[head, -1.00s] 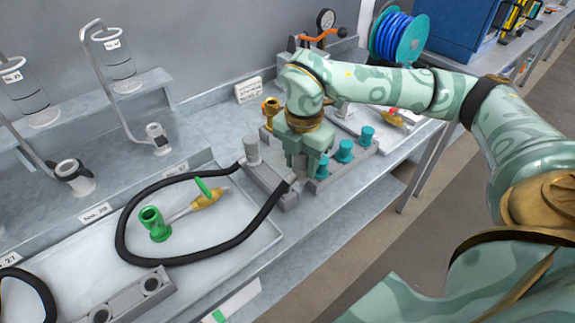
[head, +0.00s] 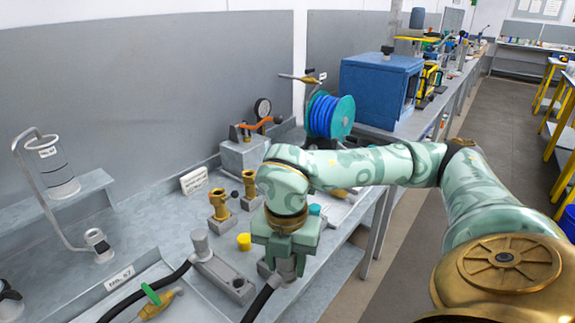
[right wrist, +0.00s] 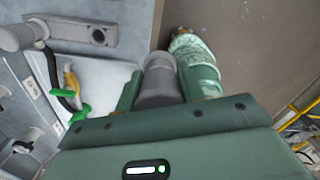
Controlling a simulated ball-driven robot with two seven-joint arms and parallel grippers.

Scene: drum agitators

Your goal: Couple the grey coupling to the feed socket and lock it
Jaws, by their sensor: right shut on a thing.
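My right gripper (head: 285,258) is shut on the grey coupling (head: 286,268), a grey cylinder below its fingers with the black hose (head: 262,298) leading off it. In the right wrist view the coupling (right wrist: 160,80) sits between the two fingers. Two brass fittings (head: 219,206) stand upright on the bench left of the gripper, apart from it; I cannot tell for sure which thing is the feed socket. A second grey coupling (head: 200,243) stands in a grey block (head: 226,276) with a hole, beside the gripper. My left gripper is out of view.
A yellow cap (head: 244,241) lies close left of my right gripper. Behind stand a grey box (head: 243,153) with an orange lever, a gauge (head: 263,107), a white sign (head: 194,181) and a blue hose reel (head: 329,115). A green-handled yellow valve (head: 160,302) lies at lower left.

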